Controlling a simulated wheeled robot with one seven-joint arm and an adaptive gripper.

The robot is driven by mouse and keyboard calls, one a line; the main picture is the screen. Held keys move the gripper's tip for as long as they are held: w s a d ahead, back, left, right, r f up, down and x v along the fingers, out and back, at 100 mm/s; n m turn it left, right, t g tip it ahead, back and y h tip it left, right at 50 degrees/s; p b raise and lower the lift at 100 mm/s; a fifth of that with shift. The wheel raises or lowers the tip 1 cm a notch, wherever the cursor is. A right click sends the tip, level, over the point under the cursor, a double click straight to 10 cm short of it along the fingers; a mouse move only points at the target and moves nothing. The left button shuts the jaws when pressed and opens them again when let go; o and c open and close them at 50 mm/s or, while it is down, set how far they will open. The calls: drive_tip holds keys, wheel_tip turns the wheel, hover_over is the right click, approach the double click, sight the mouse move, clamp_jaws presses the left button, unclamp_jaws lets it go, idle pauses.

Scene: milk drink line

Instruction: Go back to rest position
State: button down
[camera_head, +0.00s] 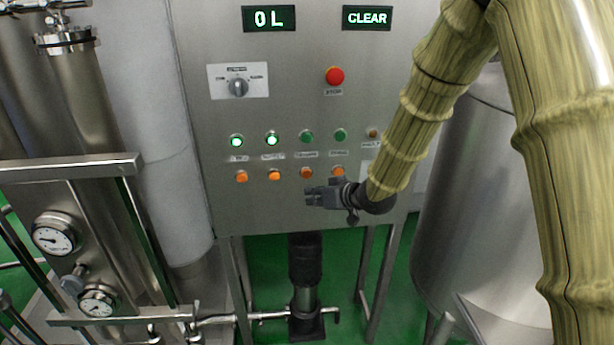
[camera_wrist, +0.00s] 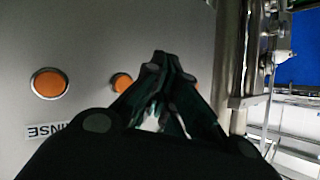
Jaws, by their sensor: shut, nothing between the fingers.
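My gripper (camera_head: 312,196) is in front of the lower part of a steel control panel (camera_head: 290,210), near the row of orange buttons. Its fingers point left and are closed with nothing between them. In the wrist view my gripper (camera_wrist: 160,58) is shut in front of the panel. I cannot tell whether the fingertips touch the panel.
The panel carries a red stop button (camera_head: 335,76), a selector switch (camera_head: 238,87), two lit green buttons and displays reading "0 L" and "CLEAR". A steel tank (camera_head: 470,200) stands right. Pipes and gauges (camera_head: 54,234) stand left. Green floor (camera_head: 340,262) shows below.

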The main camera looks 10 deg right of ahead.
idle(0.5)
drive_tip(key=s+d+f+m+g+h+b, duration=0.1)
drive_tip(key=s+d+f, duration=0.1)
drive_tip(key=s+f, duration=0.65)
drive_tip(key=s+d+f+m+g+h+b, duration=0.15)
drive_tip(key=s+f, duration=0.45)
drive_tip(key=f, duration=0.6)
drive_tip(key=s+d+f+m+g+h+b, duration=0.1)
drive_tip(key=s+d+f+g+h, duration=0.1)
drive_tip(key=s+f, duration=0.7)
drive_tip(key=s+d+f+g+h+b, duration=0.1)
drive_tip(key=s+d+f, duration=0.1)
drive_tip(key=s+f, duration=0.3)
drive_tip(key=s+d+f+m+g+h, duration=0.1)
drive_tip(key=s+f, duration=0.3)
drive_tip(key=s, duration=0.8)
drive_tip(key=s+d+f+g+h+b, duration=0.1)
drive_tip(key=s+d+f+g, duration=0.2)
drive_tip(key=s, duration=0.6)
wheel_tip(320, 180, down, 3)
drive_tip(key=shift+d+r+m+b, duration=0.15)
drive_tip(key=shift+d+m+b, duration=0.15)
drive_tip(key=shift+d+m, duration=0.1)
drive_tip(key=shift+d, duration=0.1)
